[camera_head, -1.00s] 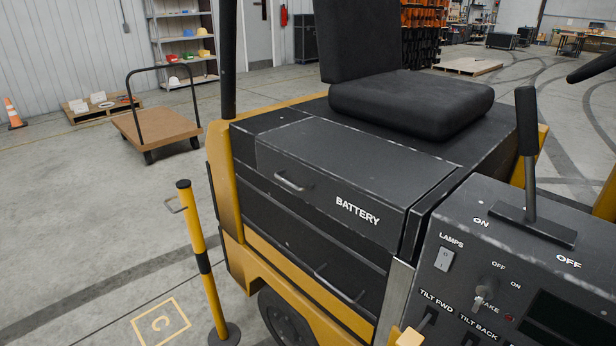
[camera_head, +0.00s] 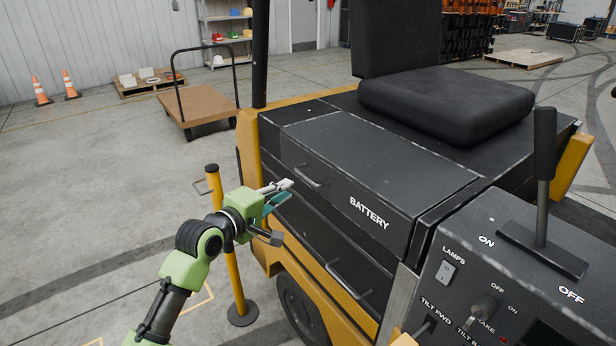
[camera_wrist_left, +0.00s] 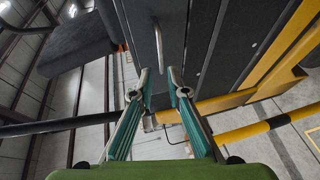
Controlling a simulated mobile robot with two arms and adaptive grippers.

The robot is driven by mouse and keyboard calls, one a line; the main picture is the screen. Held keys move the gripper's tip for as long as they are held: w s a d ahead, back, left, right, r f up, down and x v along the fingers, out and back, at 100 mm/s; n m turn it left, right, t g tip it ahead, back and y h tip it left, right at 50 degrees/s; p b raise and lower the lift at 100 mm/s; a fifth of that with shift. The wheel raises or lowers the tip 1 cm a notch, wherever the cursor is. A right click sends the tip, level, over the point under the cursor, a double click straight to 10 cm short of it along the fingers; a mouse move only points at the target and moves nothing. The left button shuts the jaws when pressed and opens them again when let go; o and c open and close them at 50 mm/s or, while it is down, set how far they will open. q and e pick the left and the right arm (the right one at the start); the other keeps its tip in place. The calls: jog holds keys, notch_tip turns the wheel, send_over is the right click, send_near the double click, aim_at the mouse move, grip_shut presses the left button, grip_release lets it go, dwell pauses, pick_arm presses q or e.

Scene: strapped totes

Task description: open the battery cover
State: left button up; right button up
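The battery cover (camera_head: 375,165) is a dark panel with the word BATTERY on its front, and it is closed. Its grey bar handle (camera_head: 308,178) is on the front face near the left end. My left gripper (camera_head: 279,194) is open and empty, just left of and a little below that handle. In the left wrist view, the two teal fingers of the left gripper (camera_wrist_left: 164,88) are apart, and the handle (camera_wrist_left: 158,48) lies ahead of their tips, not between them. My right gripper is not in view.
A second bar handle (camera_head: 347,280) is on the lower panel. A yellow and black post (camera_head: 236,275) stands behind my left arm. The seat (camera_head: 447,100) is above the cover. A control panel with a lever (camera_head: 543,155) is at the right. A flat cart (camera_head: 198,103) stands at back left.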

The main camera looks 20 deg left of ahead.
aim_at(307, 178)
pick_arm(q)
jog(key=p+x, duration=0.1)
jog(key=x, duration=1)
jog(key=shift+w+d, duration=0.1)
jog(key=shift+d, duration=0.05)
grip_shut()
